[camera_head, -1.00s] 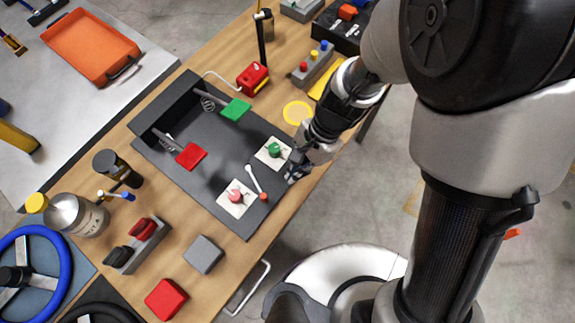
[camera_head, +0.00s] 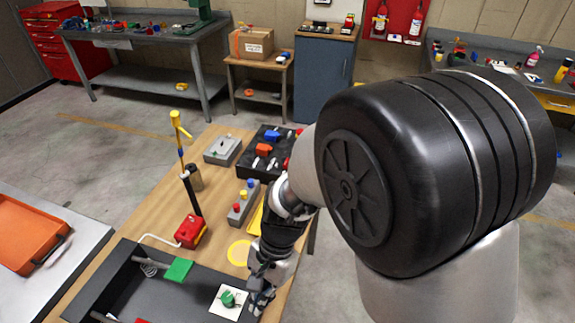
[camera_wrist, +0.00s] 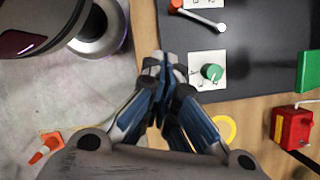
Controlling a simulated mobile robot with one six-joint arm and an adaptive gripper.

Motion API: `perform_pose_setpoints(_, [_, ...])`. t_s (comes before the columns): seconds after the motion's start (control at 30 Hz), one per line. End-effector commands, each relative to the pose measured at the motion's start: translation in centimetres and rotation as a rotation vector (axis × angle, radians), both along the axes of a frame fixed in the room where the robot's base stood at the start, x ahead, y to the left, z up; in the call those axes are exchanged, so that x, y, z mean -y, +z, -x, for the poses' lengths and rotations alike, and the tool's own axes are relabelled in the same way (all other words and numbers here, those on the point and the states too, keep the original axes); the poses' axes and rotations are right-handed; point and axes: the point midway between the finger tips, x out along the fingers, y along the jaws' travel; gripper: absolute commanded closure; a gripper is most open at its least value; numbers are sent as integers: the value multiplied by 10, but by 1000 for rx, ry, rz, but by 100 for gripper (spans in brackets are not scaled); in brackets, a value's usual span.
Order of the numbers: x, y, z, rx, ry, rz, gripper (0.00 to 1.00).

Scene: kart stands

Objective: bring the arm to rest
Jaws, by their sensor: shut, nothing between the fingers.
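My gripper (camera_head: 262,296) is shut and empty. In the head view it hangs at the right edge of the black tray (camera_head: 105,284), beside the green knob (camera_head: 228,298) on its white plate. The height of the fingers above the tray edge is hard to tell. My arm bends down from the large black joint at the right of the head view.
A red box (camera_head: 190,231), a button box (camera_head: 243,203), a yellow ring (camera_head: 239,253) and a black switch box (camera_head: 262,152) stand on the wooden table (camera_head: 160,205). An orange cone (camera_wrist: 46,146) is on the floor. Open floor lies beyond the table.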

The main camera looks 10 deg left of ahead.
Motion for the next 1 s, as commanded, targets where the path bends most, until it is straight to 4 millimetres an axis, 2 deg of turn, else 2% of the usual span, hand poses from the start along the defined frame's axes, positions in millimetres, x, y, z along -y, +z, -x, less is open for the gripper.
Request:
perform_pose_setpoints(0.17, [4,8,-4,17,6,-10,100])
perform_pose_setpoints(0.27, [18,30,-13,72,31,-37,100])
perform_pose_setpoints(0.37, [44,64,-25,166,76,-68,100])
perform_pose_setpoints(0.5, [93,111,-31,323,157,-83,100])
perform_pose_setpoints(0.7, [163,164,-20,538,269,-29,100])
perform_pose_setpoints(0.9, [219,194,6,700,362,86,100])
perform_pose_setpoints(1.0, [236,201,16,744,394,136,100])
